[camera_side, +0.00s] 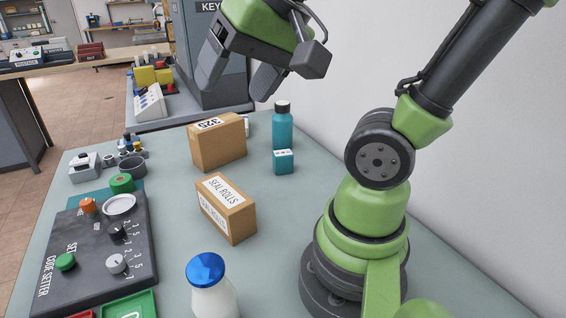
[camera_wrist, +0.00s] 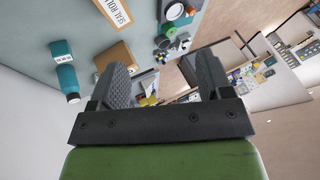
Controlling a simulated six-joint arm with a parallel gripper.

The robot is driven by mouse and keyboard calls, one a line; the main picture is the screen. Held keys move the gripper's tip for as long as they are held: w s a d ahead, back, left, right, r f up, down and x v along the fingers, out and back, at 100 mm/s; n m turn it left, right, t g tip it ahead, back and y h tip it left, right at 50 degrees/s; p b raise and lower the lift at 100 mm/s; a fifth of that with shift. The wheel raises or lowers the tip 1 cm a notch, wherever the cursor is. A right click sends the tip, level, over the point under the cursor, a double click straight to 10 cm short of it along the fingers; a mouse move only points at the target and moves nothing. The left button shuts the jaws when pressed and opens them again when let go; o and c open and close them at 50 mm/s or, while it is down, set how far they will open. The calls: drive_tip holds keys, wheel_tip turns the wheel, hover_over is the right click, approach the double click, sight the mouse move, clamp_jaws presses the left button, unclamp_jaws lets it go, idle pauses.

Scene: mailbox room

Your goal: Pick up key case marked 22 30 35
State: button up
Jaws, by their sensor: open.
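A small teal case (camera_side: 283,162) with a white label on its upper face stands on the grey-blue table in the side view. The label is too small to read for certain. A teal bottle (camera_side: 282,130) with a dark cap stands right behind it. In the wrist view, the teal case (camera_wrist: 62,58) is at the left, its white label overlapping the bottle. My gripper (camera_side: 235,88) is open and empty, high above the far part of the table, up and left of the case. Its two spread fingers also show in the wrist view (camera_wrist: 164,68).
A cardboard box (camera_side: 218,142) and a SEAL ROLLS box (camera_side: 226,208) stand left of the case. A white bottle with a blue cap (camera_side: 207,285) is at the front. A code setter panel (camera_side: 90,240) lies left. A grey KEY cabinet (camera_side: 205,75) stands behind; a wall is right.

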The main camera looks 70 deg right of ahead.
drive_tip(key=w+d+f+m+g+h, duration=0.2)
drive_tip(key=w+d+m, duration=0.5)
drive_tip(key=d+m, duration=0.15)
drive_tip(key=m+g+y, duration=0.1)
drive_tip(key=m+g, duration=0.4)
drive_tip(key=m, duration=0.9)
hover_over(283, 153)
drive_tip(key=shift+n, duration=0.25)
drive_tip(key=f, duration=1.8)
drive_tip(key=shift+w+d, duration=0.2)
drive_tip(key=shift+w, duration=0.2)
wheel_tip(283, 153, down, 5)
drive_tip(key=shift+s+r, duration=0.15)
drive_tip(key=f, duration=0.5)
drive_tip(key=shift+s+a+f, duration=0.15)
drive_tip(key=shift+s+f, duration=0.1)
drive_tip(key=shift+f, duration=0.05)
drive_tip(key=shift+c, duration=0.4)
drive_tip(key=c, duration=1)
